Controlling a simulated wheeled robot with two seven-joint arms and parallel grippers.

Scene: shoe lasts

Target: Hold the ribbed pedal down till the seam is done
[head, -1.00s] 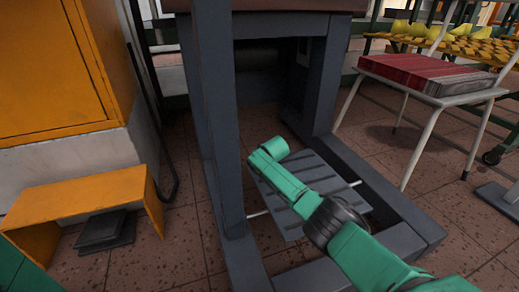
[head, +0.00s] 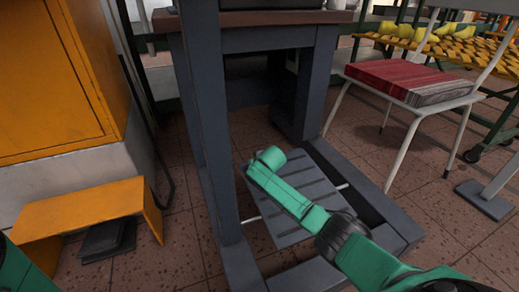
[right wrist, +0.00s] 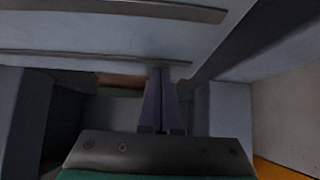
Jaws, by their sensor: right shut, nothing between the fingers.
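The ribbed pedal (head: 292,183) is a grey plate with dark ribs, set low inside the grey stand on a thin cross rod. My right arm lies over it from the lower right in the head view, hiding part of it. My right gripper is hidden there. In the right wrist view, my right gripper (right wrist: 160,74) is shut and empty, its purple fingers close to the edge of the ribbed pedal (right wrist: 100,38). I cannot tell whether they touch it. My left gripper is not in view. No seam is visible.
The stand's grey legs (head: 205,110) frame the pedal closely. A black pedal (head: 108,238) sits under an orange guard (head: 85,208) at left, near an orange cabinet (head: 50,80).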

